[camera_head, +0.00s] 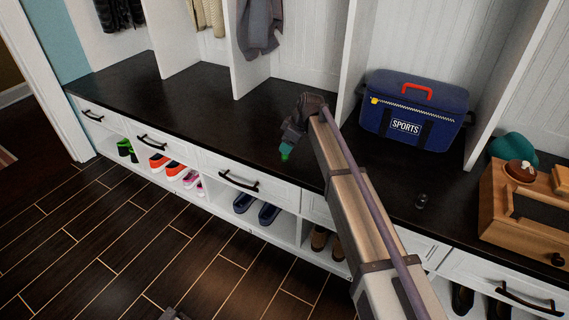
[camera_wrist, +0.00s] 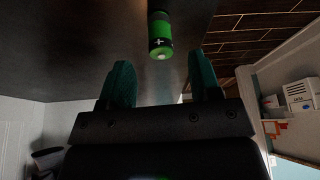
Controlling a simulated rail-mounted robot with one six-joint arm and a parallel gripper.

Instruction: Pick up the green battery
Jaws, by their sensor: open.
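The green battery (camera_wrist: 160,36) shows at the top middle of the wrist view, with a dark band, a plus mark and a pale metal end. It lies on the dark bench top. My gripper (camera_wrist: 160,70) is open and empty, its two teal fingers spread to either side below the battery in the picture. The battery is just beyond the fingertips, roughly centred between them. In the head view my gripper (camera_head: 287,147) is low over the front part of the bench; I cannot tell the battery from the green fingertips there.
The dark bench top (camera_head: 150,85) is clear to the left. A blue sports cooler (camera_head: 415,112) stands at the back right. A small dark object (camera_head: 421,200) lies right of my arm, and a wooden box (camera_head: 520,215) stands farther right. Shoes sit in cubbies below.

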